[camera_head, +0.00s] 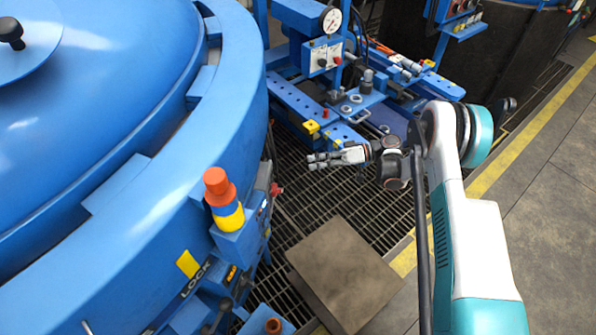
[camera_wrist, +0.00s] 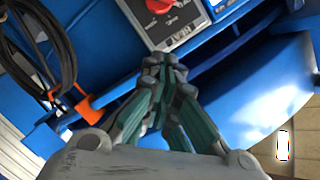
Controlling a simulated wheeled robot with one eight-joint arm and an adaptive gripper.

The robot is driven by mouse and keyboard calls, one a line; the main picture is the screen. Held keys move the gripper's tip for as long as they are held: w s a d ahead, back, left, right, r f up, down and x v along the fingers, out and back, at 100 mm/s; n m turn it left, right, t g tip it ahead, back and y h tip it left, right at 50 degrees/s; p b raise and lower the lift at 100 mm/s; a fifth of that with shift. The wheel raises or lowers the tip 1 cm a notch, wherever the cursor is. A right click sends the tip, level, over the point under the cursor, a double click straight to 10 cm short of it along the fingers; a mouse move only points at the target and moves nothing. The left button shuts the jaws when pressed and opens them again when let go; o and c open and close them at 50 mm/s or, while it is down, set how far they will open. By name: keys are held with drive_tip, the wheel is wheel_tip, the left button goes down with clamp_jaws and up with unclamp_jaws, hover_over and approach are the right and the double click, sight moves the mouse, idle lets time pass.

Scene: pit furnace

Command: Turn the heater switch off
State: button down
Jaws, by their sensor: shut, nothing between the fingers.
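In the wrist view a red rotary knob (camera_wrist: 160,4) sits on a grey switch panel (camera_wrist: 190,30) at the top, partly cut off by the frame. The panel's printed label is too small to read surely. My gripper (camera_wrist: 165,62) is shut and empty, its tips just below the panel's lower edge in that picture. I cannot tell if they touch it. In the head view my gripper (camera_head: 312,161) points left toward the blue furnace (camera_head: 160,215). A small red knob (camera_head: 276,189) shows on the furnace's side, left of the gripper and apart from it.
In the wrist view black cables (camera_wrist: 45,45) and an orange clip (camera_wrist: 92,106) are at the left. In the head view an orange-and-yellow beacon (camera_head: 222,198) stands on the furnace side, a brown block (camera_head: 343,272) lies on the grating, and a blue valve rig (camera_head: 325,75) stands behind.

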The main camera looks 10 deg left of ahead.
sight(277, 190)
drive_tip(key=b+x, duration=0.3)
drive_tip(key=x, duration=0.6)
drive_tip(key=shift+s+a+f, duration=0.1)
drive_tip(key=shift+a+f, duration=0.05)
drive_tip(key=shift+f, duration=0.05)
drive_tip(key=shift+s+f+b, duration=0.7)
drive_tip(key=shift+s+f, duration=0.35)
drive_tip(key=shift+s, duration=0.05)
drive_tip(key=shift+s+f, duration=0.2)
drive_tip(key=shift+s, duration=0.2)
